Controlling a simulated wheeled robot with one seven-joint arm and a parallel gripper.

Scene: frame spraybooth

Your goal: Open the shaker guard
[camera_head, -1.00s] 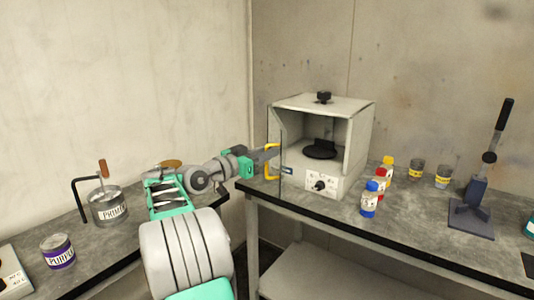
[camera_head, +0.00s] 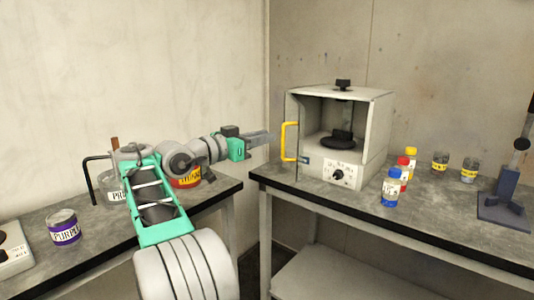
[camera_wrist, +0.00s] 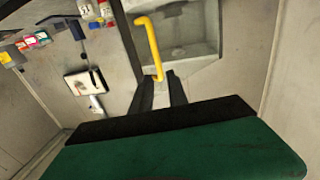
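The shaker is a pale box (camera_head: 372,128) with an open front, on the right bench. Its round black platform (camera_head: 338,140) shows inside. The guard (camera_head: 293,112) is a thin panel at the box's left front edge, seen nearly edge-on and standing open. Its yellow handle (camera_head: 284,142) faces left.
Blue (camera_head: 391,188), red and yellow-capped bottles stand right of the shaker. Two small jars (camera_head: 440,162) and a dark stand (camera_head: 505,205) are further right. Paint cans, including a purple one (camera_head: 62,227), stand on the left bench. A gap separates the benches.

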